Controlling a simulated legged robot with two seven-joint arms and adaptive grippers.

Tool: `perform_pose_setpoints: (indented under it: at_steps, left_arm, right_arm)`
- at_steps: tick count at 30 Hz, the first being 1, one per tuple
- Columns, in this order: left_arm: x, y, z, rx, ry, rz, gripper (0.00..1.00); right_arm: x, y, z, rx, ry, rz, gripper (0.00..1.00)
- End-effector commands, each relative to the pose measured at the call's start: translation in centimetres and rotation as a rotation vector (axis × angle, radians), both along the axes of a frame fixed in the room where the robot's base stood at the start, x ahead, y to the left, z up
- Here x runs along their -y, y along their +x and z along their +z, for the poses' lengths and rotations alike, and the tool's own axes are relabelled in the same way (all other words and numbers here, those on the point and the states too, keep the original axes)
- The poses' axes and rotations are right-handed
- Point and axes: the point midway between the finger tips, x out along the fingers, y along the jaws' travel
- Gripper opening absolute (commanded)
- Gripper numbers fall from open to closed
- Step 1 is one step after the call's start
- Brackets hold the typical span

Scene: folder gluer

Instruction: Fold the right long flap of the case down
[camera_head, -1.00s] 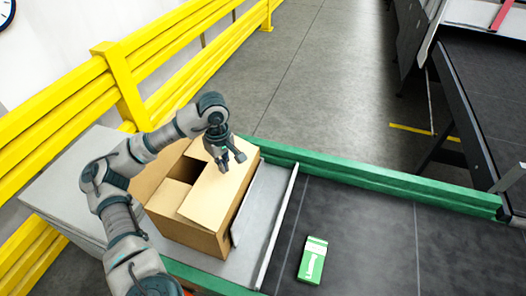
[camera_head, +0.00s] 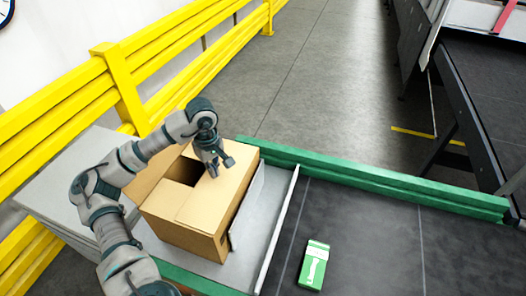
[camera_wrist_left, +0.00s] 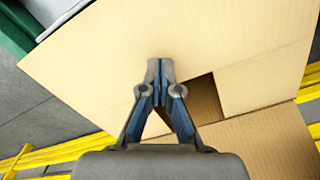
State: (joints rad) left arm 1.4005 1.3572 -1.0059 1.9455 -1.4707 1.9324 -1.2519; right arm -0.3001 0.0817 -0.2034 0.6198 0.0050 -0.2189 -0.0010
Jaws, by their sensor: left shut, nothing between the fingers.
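The open cardboard case (camera_head: 190,235) stands on the grey plate at the left of the green-railed table. Its right long flap (camera_head: 222,185) lies over the right part of the top, looking about flat. The near short flap (camera_head: 165,203) is folded in; a dark opening (camera_head: 180,170) shows beside them. The left long flap (camera_head: 143,182) leans outward, partly behind my arm. My left gripper (camera_head: 213,174) is shut and empty, over the right flap near its inner edge. In the left wrist view its closed fingertips (camera_wrist_left: 160,64) are against or just above the flap (camera_wrist_left: 190,40); contact is unclear.
A green and white carton (camera_head: 314,266) lies on the dark belt right of the case. A metal guide rail (camera_head: 277,230) and green rail (camera_head: 380,183) border the area. Yellow barriers (camera_head: 60,110) stand behind at left. The dark belt is otherwise mostly clear.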

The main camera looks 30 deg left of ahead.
Motion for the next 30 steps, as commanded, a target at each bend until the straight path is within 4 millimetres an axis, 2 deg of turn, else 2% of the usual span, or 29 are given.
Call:
perform_pose_setpoints:
  at_steps: [5,21,25,30]
  left_arm:
    - [0.1,0.0,1.1,0.002,-0.001,-0.001,0.0]
    - [0.0,0.0,8.3,0.0,0.0,0.0,0.0]
    - [0.0,0.0,9.1,0.0,-0.001,-0.001,0.0]
    - [0.0,0.0,9.0,-0.001,-0.001,-0.001,0.0]
  right_arm:
    - [0.0,0.3,0.9,0.004,0.0,0.0,0.0]
    - [0.0,1.2,6.8,0.018,0.0,0.0,0.0]
    - [0.0,1.3,7.4,0.019,0.0,0.0,0.0]
    - [0.0,1.3,7.3,0.019,0.0,0.0,0.0]
